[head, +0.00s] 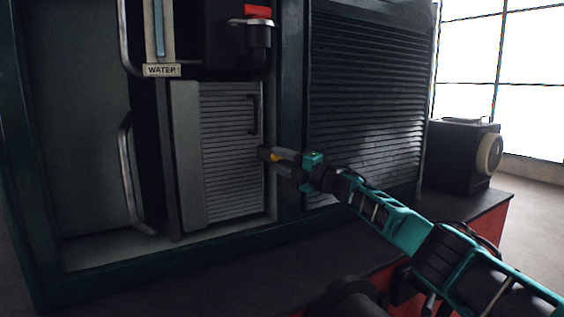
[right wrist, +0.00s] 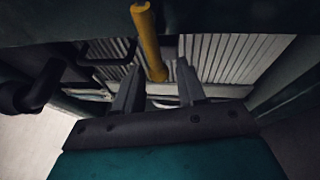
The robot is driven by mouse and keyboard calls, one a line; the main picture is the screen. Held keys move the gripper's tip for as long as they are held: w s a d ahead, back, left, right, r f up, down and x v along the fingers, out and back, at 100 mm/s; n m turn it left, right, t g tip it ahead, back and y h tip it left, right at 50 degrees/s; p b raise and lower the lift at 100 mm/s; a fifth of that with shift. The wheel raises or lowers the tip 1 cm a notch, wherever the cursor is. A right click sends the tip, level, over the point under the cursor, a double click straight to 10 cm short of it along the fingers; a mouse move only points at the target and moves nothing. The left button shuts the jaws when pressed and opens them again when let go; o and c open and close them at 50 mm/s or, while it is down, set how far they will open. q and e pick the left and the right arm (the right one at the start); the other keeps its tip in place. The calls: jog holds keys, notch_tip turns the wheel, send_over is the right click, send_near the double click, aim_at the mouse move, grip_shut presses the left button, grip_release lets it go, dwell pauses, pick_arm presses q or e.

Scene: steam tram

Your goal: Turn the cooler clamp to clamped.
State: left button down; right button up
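The cooler clamp appears to be the yellow handle (right wrist: 149,40) in the right wrist view. It runs down from the top edge, and its rounded lower end lies between my right fingers. In the head view only a small yellow bit (head: 275,157) shows at the right edge of the ribbed cooler panel (head: 232,150), partly hidden by the fingers. My right gripper (head: 270,155) reaches in from the right. In the right wrist view its two fingers (right wrist: 158,88) stand apart, with gaps beside the handle. Contact cannot be told. My left gripper is out of view.
A bent rail (head: 128,175) stands left of the panel. Above are a "WATER" label (head: 161,70) and a red-topped fitting (head: 257,12). A louvred wall (head: 365,95) is on the right, with a dark box-shaped lamp (head: 462,155) behind my right arm.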

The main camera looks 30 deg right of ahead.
jog(key=b+v, duration=0.1)
jog(key=v, duration=1.2)
jog(key=shift+a, duration=0.1)
dwell(0.5)
